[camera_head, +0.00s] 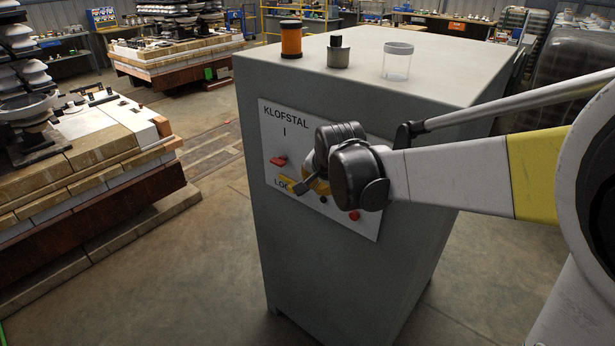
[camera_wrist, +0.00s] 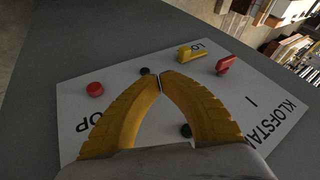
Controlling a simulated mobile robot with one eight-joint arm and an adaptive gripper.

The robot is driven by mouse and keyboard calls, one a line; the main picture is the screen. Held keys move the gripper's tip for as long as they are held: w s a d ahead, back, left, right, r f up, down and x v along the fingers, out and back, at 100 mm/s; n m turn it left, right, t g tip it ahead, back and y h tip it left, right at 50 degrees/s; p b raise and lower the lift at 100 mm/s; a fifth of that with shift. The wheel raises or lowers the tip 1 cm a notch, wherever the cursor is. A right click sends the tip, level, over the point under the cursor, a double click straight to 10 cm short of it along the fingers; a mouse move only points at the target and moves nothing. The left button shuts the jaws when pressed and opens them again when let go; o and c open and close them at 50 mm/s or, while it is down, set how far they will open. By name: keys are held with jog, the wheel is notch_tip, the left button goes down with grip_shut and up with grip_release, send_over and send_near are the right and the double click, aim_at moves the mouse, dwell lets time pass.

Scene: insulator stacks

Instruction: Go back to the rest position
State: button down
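My gripper (camera_wrist: 161,80) has two yellow fingers whose tips meet, with nothing visible between them. In the head view it is in front of the white panel (camera_head: 270,130) marked KLOFSTAL I on a grey cabinet (camera_head: 350,270), and my wrist hides part of that panel. The panel also fills much of the wrist view (camera_wrist: 75,120). It carries a red switch (camera_wrist: 225,65), a yellow switch (camera_wrist: 191,53), a red button (camera_wrist: 95,89), a black button (camera_wrist: 145,71) and a dark green button (camera_wrist: 186,130). I cannot tell whether the fingertips touch the panel.
Insulator stacks stand on wooden pallets (camera_head: 90,150) at left. The floor (camera_head: 190,280) between is clear.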

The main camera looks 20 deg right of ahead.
jog(key=s+n+b, duration=0.1)
jog(key=s+n, duration=0.8)
jog(key=s, duration=1.7)
jog(key=shift+f, duration=0.35)
